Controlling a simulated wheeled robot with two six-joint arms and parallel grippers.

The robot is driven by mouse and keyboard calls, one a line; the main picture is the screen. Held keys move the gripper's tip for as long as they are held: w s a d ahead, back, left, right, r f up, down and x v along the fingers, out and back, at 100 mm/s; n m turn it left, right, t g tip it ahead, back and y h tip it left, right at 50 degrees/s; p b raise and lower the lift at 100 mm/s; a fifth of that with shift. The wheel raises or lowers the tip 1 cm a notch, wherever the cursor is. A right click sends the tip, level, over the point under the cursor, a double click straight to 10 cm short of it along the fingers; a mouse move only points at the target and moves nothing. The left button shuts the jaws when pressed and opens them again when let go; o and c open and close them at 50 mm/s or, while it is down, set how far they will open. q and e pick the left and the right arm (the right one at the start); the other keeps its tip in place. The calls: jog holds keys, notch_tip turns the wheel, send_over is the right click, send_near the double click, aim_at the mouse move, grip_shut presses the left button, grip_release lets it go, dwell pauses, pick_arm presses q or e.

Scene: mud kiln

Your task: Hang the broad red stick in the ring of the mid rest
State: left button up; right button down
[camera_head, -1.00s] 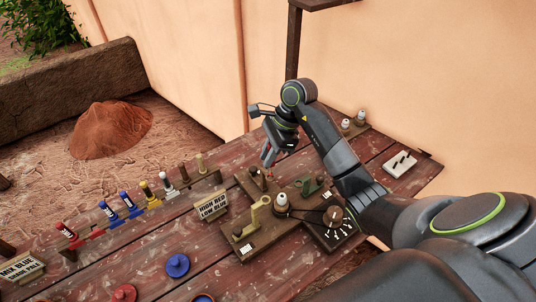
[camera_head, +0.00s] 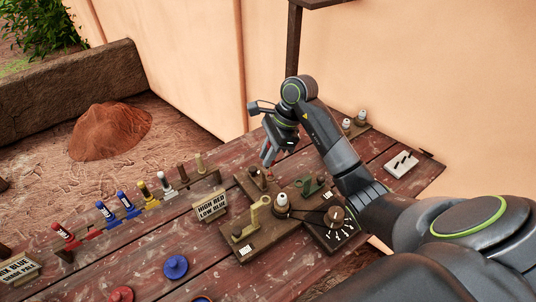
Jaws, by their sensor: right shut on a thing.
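My right gripper (camera_head: 270,156) is shut above the far side of the wooden fixture board (camera_head: 262,240). A little red shows at its fingertips, so it appears to hold a red stick, mostly hidden. I cannot tell how the stick is tilted or whether it touches a rest. The board carries a tan upright with a ring (camera_head: 256,211), a brown post (camera_head: 257,173) and a green rest (camera_head: 309,187). Which is the mid rest I cannot tell. Another red stick (camera_head: 63,233) leans in the rack at left. My left gripper is out of view.
The rack also holds blue (camera_head: 126,202), yellow (camera_head: 145,190) and white (camera_head: 165,182) sticks. A knob with a dial (camera_head: 335,217) and a pale switch block (camera_head: 401,164) stand at right. A blue lid (camera_head: 176,267) lies in front.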

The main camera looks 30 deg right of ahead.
dwell(0.4)
jog(key=shift+b, duration=0.35)
jog(key=shift+f, duration=0.2)
jog(key=shift+f+b, duration=0.45)
jog(key=shift+b, duration=0.15)
dwell(0.4)
jog(key=shift+f+b, duration=0.8)
jog(key=shift+f, duration=0.15)
jog(key=shift+f+b, duration=0.5)
jog(key=shift+b, duration=0.15)
